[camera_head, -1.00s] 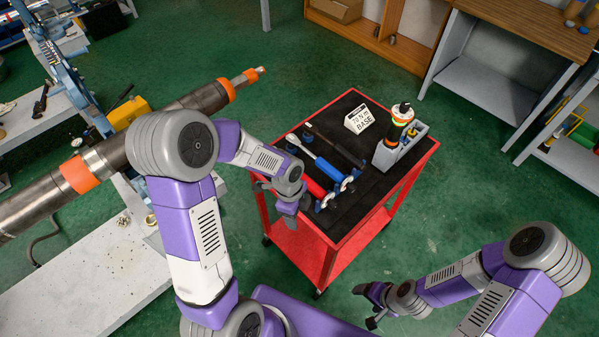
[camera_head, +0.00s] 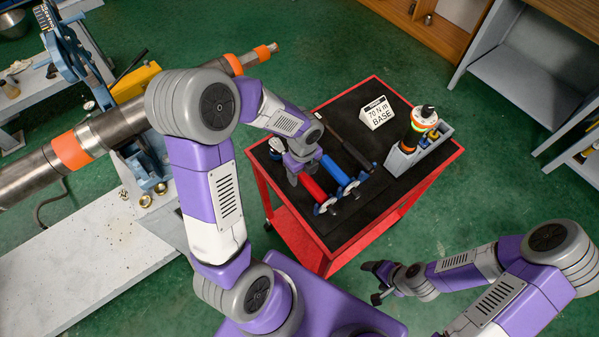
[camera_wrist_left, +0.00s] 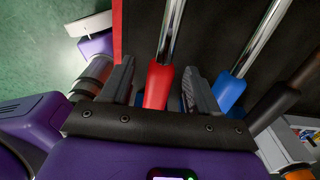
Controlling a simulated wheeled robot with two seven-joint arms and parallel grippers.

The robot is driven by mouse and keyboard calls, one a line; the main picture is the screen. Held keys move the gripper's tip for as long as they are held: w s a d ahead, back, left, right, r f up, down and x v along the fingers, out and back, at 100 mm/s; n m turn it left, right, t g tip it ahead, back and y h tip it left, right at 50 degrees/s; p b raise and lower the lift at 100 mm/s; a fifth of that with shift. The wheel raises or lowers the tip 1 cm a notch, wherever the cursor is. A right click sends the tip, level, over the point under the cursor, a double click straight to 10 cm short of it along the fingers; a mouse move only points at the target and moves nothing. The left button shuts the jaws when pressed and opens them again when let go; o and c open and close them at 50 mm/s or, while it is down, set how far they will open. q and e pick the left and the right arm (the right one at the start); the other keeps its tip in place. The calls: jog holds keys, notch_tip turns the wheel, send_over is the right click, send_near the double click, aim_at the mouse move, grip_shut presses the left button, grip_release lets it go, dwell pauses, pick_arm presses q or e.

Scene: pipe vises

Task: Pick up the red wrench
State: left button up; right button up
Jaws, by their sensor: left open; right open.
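The red wrench (camera_head: 316,191) lies on the black top of the red cart, leftmost of the wrenches there. In the left wrist view its red handle (camera_wrist_left: 158,86) and chrome shaft lie between the two open fingers of my left gripper (camera_wrist_left: 155,90). In the head view my left gripper (camera_head: 300,174) is over the wrench, hiding part of it. Whether the fingers touch the handle I cannot tell. My right gripper (camera_head: 376,282) is open and empty, low in front of the cart, away from the wrenches.
A blue-handled wrench (camera_head: 338,173) lies close to the right of the red one, then a black-handled one (camera_head: 352,150). A "70 N m BASE" sign (camera_head: 376,112) and a grey holder (camera_head: 405,157) stand on the cart (camera_head: 440,168). A large pipe (camera_head: 100,138) in a vise is at left.

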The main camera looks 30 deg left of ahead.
pick_arm(q)
jog(key=shift+f, duration=0.75)
grip_shut()
jog(key=shift+w+r, duration=0.1)
notch_tip(320, 180, up, 9)
jog(key=p, duration=0.2)
jog(key=shift+r+p, duration=0.1)
jog(key=shift+p, duration=0.25)
jog(key=shift+r, duration=0.45)
jog(key=shift+f, duration=0.1)
